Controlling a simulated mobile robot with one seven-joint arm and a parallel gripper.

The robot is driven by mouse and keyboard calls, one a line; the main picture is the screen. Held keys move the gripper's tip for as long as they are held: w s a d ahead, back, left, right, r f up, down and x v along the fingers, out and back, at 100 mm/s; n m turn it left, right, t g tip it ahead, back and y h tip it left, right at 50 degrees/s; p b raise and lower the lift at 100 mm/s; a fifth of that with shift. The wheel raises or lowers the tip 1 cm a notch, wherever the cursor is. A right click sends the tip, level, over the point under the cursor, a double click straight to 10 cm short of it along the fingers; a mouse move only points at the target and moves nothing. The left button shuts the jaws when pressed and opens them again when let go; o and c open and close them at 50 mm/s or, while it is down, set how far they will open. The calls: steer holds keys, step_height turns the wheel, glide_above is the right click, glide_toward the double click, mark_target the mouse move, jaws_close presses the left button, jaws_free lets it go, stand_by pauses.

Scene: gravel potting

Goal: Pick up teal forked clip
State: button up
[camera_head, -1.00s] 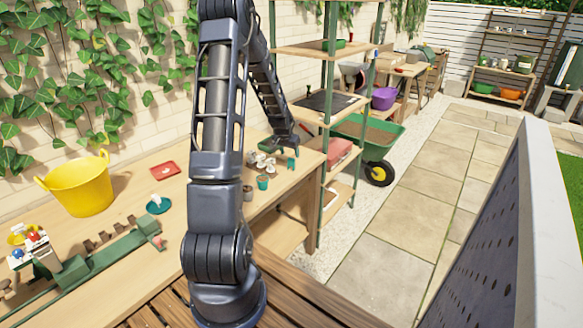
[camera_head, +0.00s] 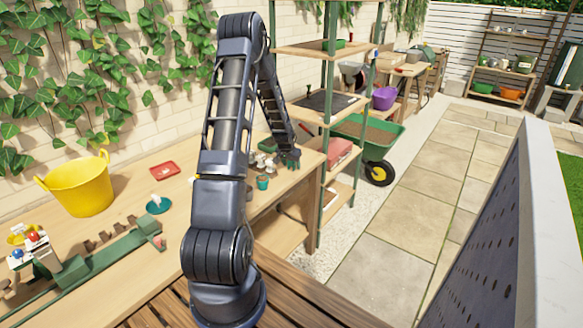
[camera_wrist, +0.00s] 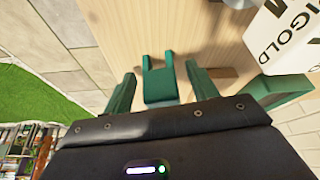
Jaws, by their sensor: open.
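The teal forked clip (camera_wrist: 160,84) stands out in the wrist view near the table edge, with its two prongs pointing up the picture. My gripper (camera_wrist: 160,71) is open, with one green finger on each side of the clip and visible gaps between. In the head view my gripper (camera_head: 290,157) is low at the far right end of the potting table, and I cannot make out the clip there behind it.
A white block lettered "GOLD" (camera_wrist: 280,35) on a green base is close on the right in the wrist view. A teal pot (camera_head: 263,182) and white-topped items (camera_head: 262,161) stand left of my gripper. A shelf rack (camera_head: 327,120) rises just right.

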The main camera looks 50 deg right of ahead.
steer(key=shift+d+f, duration=0.1)
steer(key=shift+f, duration=0.2)
steer(key=c, duration=1.1)
steer(key=shift+o, duration=0.2)
steer(key=shift+r, duration=0.1)
